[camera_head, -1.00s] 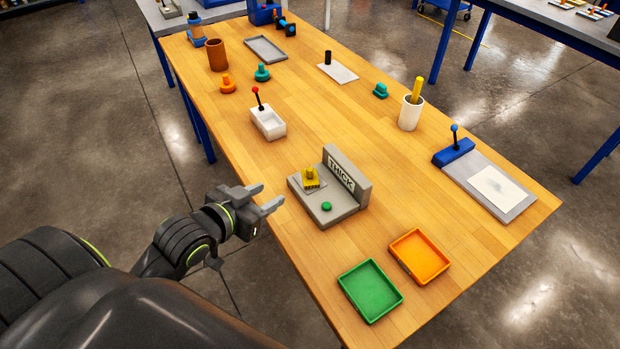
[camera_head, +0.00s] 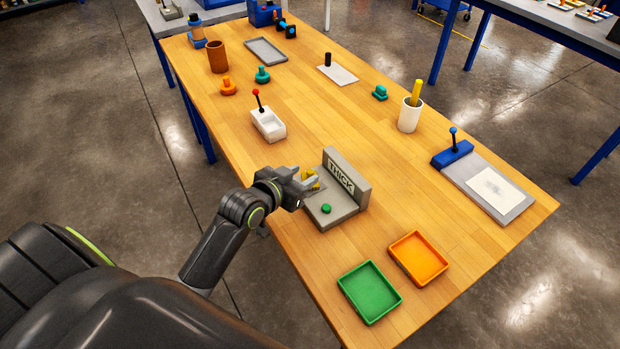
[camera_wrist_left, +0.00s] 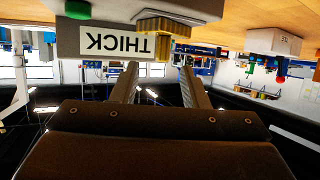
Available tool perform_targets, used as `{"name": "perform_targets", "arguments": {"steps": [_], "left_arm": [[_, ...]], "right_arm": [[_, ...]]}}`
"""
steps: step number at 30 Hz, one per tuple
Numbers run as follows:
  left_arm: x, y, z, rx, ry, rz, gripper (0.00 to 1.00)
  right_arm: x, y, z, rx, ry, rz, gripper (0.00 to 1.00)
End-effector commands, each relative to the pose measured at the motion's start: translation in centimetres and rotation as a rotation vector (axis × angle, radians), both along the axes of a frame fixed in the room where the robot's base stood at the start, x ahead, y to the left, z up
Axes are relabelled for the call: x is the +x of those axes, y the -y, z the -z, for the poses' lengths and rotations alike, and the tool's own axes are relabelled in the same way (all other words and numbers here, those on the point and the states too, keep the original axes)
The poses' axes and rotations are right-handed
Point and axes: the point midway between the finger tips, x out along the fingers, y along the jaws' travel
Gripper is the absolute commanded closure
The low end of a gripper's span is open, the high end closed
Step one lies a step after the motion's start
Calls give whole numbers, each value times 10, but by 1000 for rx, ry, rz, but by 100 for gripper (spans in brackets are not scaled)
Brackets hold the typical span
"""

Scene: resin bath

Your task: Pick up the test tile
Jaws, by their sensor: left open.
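The test tile appears to be the small yellow block with a knob (camera_head: 311,178), on the left part of a grey stand (camera_head: 340,212) whose upright plate reads THICK. My left gripper (camera_head: 307,182) is open at the block and partly covers it. In the left wrist view, which is upside down, the yellow block (camera_wrist_left: 160,25) is ahead of the open jaws (camera_wrist_left: 158,65), roughly in line with the gap. I see no grip on it. A green button (camera_head: 326,208) sits on the stand's base. My right gripper is out of view.
A green tray (camera_head: 347,284) and an orange tray (camera_head: 392,254) lie at the table's near end. A white box with a red-tipped lever (camera_head: 269,128) stands behind the stand. A blue-ended grey board (camera_head: 517,207) is at right. Bare wood lies between them.

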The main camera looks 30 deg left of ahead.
Motion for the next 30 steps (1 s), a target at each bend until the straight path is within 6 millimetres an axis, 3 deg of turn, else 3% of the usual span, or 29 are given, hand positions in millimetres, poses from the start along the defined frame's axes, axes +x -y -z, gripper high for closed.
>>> {"name": "perform_targets", "arguments": {"steps": [12, 22, 30], "left_arm": [[38, 3, 23, -2, -1, -1, 59], [42, 3, 25, 1, -1, -1, 59], [42, 3, 25, 1, -1, -1, 95]], "right_arm": [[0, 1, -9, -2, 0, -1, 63], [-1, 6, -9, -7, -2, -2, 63], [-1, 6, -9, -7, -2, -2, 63]]}}
